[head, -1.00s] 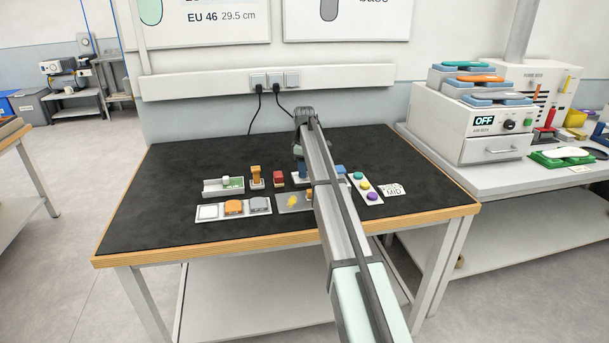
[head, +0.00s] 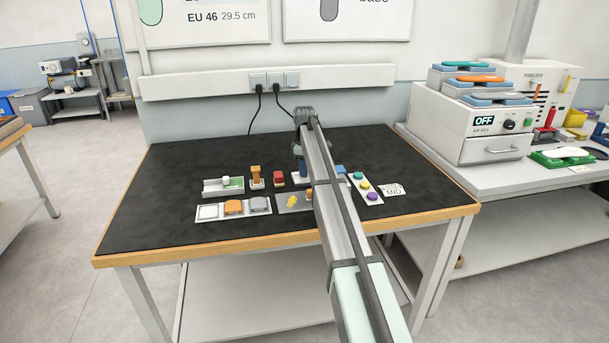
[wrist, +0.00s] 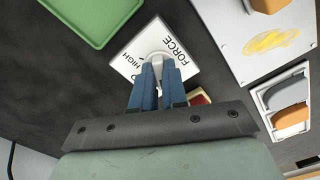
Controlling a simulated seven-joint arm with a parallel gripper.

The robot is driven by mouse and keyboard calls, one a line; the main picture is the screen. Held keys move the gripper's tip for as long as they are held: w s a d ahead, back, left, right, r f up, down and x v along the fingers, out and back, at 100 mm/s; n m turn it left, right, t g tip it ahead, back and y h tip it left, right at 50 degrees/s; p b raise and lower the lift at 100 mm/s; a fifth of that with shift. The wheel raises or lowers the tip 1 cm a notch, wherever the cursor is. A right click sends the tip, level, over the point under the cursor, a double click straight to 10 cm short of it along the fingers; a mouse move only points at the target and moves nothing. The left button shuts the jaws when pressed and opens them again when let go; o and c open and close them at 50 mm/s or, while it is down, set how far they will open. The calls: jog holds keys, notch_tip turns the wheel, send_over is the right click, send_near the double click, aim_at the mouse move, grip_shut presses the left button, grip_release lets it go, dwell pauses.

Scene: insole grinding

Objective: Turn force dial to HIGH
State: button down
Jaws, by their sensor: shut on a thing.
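The force dial (wrist: 181,66) shows in the wrist view as a white square plate with the printed words FORCE and HIGH, lying turned in the picture. Its light grey knob (wrist: 158,57) sits near the middle of the plate. My gripper (wrist: 158,72) has its blue fingers closed around the knob from above. The fingers cover part of the plate and its other lettering, so I cannot tell the exact setting. In the head view my gripper (head: 303,171) is low over the dark mat, and my arm hides most of the dial.
A green tray (wrist: 92,18) lies near the dial in the wrist view. A grey plate with a yellow smear (wrist: 270,42) lies to the right. In the head view, a panel with coloured buttons (head: 364,186) and a MID card (head: 392,190) lie right of my arm. The mat's left side is clear.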

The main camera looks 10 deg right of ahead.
jog(key=m, duration=0.5)
jog(key=shift+m, duration=0.3)
jog(key=m, duration=0.5)
jog(key=shift+m, duration=0.9)
jog(key=m, duration=1)
jog(key=shift+m, duration=0.4)
jog(key=c, duration=1.3)
grip_release()
jog(key=shift+r, duration=0.1)
